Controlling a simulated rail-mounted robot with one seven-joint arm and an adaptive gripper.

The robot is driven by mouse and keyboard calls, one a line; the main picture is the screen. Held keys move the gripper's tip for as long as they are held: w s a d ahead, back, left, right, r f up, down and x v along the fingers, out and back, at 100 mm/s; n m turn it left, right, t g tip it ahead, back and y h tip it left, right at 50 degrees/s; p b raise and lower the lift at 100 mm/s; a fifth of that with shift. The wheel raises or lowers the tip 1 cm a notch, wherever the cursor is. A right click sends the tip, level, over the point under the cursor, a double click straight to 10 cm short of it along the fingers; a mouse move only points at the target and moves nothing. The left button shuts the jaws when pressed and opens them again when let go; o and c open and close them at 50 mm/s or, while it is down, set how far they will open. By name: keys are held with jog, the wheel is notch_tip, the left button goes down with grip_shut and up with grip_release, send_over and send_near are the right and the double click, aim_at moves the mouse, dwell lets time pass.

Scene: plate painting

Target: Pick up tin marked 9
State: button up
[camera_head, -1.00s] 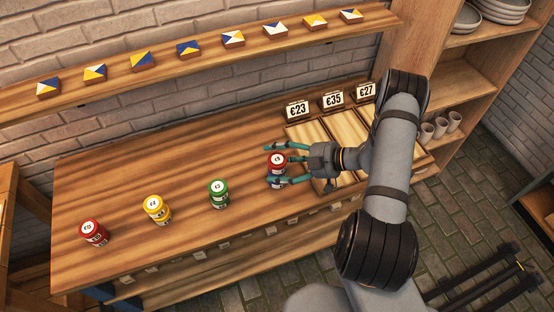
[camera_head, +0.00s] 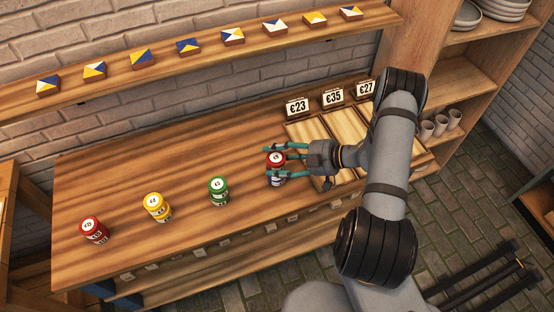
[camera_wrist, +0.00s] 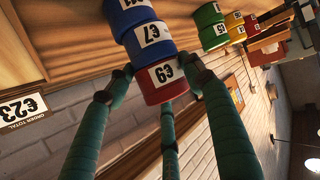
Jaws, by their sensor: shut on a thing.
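A red tin marked 9 (camera_wrist: 163,76) is on top of a stack, above a blue tin marked 7 (camera_wrist: 148,37) and a further blue tin (camera_wrist: 128,12) in the wrist view. In the head view the red tin (camera_head: 275,158) stands near the right part of the bench, with the tins under it partly hidden. My gripper (camera_head: 270,160) reaches in from the right with its teal fingers closed around the red tin. In the wrist view the fingers press on both sides of it, and a third finger shows behind. The red tin appears still in contact with the tin below.
Stacks with green (camera_head: 219,190), yellow (camera_head: 157,207) and red tins (camera_head: 94,230) on top stand to the left on the bench (camera_head: 120,180). Wooden trays (camera_head: 346,125) with price signs (camera_head: 333,98) lie right. Patterned tiles (camera_head: 188,47) line the shelf above.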

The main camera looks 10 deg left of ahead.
jog(key=shift+c, duration=0.8)
jog(key=shift+r, duration=0.1)
